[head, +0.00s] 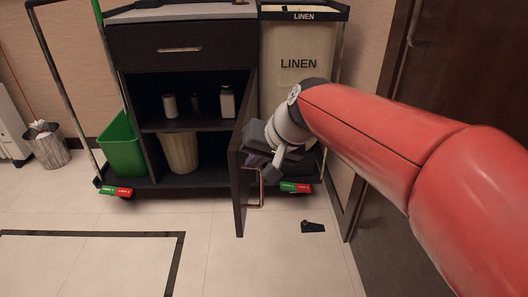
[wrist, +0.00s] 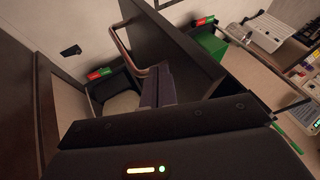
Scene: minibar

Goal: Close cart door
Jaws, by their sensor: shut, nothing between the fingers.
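The cart (head: 182,84) stands against the wall, with a drawer above and an open compartment below. Its dark door (head: 240,170) is swung well out on the right side of the compartment. A metal bar handle (head: 261,188) is on the door's right face; the handle also shows in the wrist view (wrist: 124,50). My gripper (head: 258,162) is shut and empty, on the right side of the door, close to the handle. In the wrist view, the fingers (wrist: 157,86) are beside the door panel (wrist: 175,45). I cannot tell whether they touch it.
The linen bag (head: 298,68) is at the cart's right. A green bin (head: 122,146) is at its left. Bottles (head: 228,102) and a beige bin (head: 180,152) are inside the compartment. A black doorstop (head: 313,227) lies on the floor. A brown room door is at right.

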